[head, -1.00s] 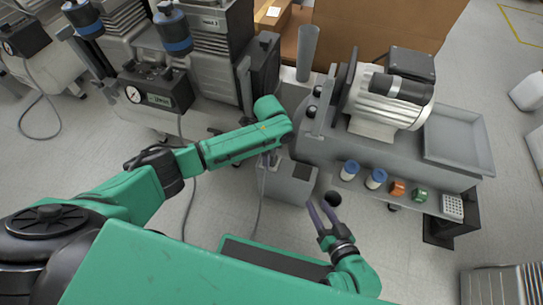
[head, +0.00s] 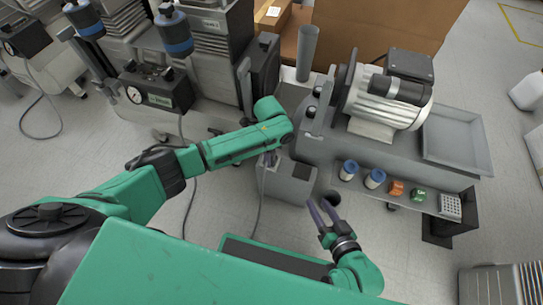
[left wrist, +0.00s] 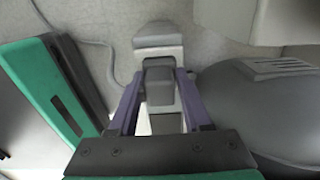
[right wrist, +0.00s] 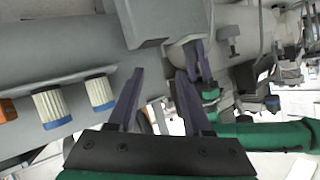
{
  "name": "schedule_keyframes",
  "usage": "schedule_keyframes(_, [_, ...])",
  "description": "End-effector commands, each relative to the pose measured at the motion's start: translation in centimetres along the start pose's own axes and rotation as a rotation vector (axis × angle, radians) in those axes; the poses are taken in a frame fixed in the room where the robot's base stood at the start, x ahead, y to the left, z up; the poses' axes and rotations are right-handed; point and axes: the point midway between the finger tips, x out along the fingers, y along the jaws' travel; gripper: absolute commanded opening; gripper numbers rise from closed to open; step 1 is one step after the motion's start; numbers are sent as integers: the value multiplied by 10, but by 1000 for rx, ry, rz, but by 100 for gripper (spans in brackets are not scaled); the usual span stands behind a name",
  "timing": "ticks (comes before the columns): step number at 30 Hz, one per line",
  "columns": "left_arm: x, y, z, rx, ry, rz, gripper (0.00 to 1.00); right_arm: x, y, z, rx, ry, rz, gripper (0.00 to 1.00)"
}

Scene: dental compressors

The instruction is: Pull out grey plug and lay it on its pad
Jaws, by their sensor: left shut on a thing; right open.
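The grey plug (left wrist: 160,86) is between the purple fingers of my left gripper (left wrist: 158,80), which is shut on it. Beyond it in the left wrist view is a lighter grey block (left wrist: 158,45); I cannot tell whether the plug is still seated there. In the head view my left gripper (head: 270,159) is at the grey box (head: 286,187), and the plug is mostly hidden by my arm. A dark square pad (head: 302,171) is on the box top, right of the gripper. My right gripper (head: 322,210) is open and empty, below right of the box.
A compressor motor (head: 385,98) and an empty grey tray (head: 458,158) stand at the right. Blue-capped jars (head: 349,170), an orange block (head: 396,188) and a green block (head: 418,195) line the front ledge. A grey cable (head: 261,210) hangs beside the box.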

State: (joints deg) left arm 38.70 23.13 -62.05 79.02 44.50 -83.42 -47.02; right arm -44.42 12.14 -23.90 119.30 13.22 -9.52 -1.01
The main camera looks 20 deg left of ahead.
Motion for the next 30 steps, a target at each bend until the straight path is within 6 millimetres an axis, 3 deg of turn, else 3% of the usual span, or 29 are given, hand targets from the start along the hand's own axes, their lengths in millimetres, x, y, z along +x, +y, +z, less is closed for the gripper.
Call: schedule_keyframes(30, [-35, 0, 0, 0, 0, -1, 0, -20, 4, -32, -46, -190, 45, 50])
